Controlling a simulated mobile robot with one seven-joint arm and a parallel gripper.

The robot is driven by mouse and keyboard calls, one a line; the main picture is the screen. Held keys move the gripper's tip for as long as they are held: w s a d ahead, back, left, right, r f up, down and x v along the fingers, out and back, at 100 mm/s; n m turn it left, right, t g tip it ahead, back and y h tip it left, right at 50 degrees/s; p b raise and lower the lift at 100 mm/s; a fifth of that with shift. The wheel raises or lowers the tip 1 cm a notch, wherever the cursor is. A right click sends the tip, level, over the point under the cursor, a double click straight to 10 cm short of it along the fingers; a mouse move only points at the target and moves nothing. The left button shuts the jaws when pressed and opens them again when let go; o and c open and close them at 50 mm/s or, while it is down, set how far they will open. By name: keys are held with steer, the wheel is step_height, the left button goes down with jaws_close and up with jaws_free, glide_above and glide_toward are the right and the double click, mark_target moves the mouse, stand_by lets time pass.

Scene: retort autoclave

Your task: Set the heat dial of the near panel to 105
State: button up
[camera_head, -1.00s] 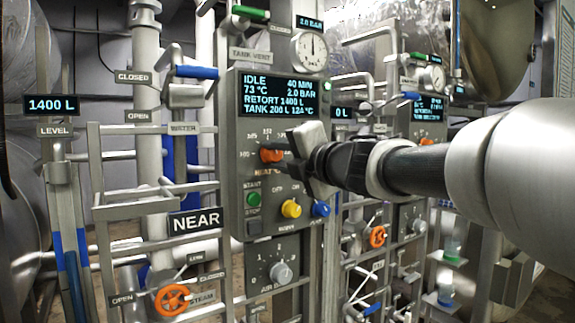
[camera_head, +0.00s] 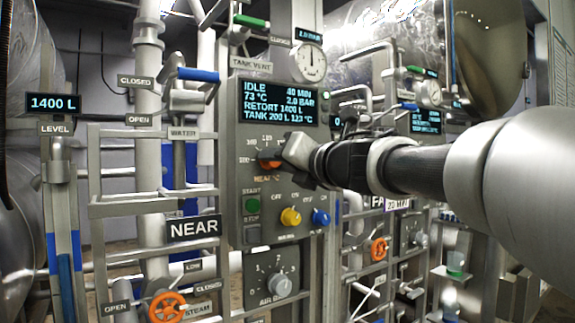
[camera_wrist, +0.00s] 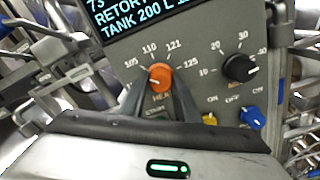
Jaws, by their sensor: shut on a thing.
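The near panel (camera_head: 240,215) carries the NEAR sign (camera_head: 194,227) beside it. Its orange heat dial (camera_head: 266,164) is partly hidden by my gripper (camera_head: 284,160) in the head view. In the wrist view the dial (camera_wrist: 159,77) sits between my two fingertips (camera_wrist: 160,88), which are shut on it from both sides. The scale around it reads 105 at left, then 110, 121 and 125 at right. A small pale mark shows on the dial's lower left, but I cannot tell its setting.
The display (camera_head: 277,101) above reads IDLE, 73 °C. A black knob (camera_wrist: 240,68) is right of the dial. Below are a green start button (camera_head: 252,204), a yellow knob (camera_head: 290,217) and a blue knob (camera_head: 320,217). Pipes and rails crowd the left.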

stand_by(0.4)
steer(key=o, duration=1.1)
steer(key=shift+c, duration=0.2)
steer(key=shift+s+d, duration=0.1)
steer(key=p+v, duration=0.1)
steer(key=v, duration=1.6)
steer(key=shift+d, duration=0.15)
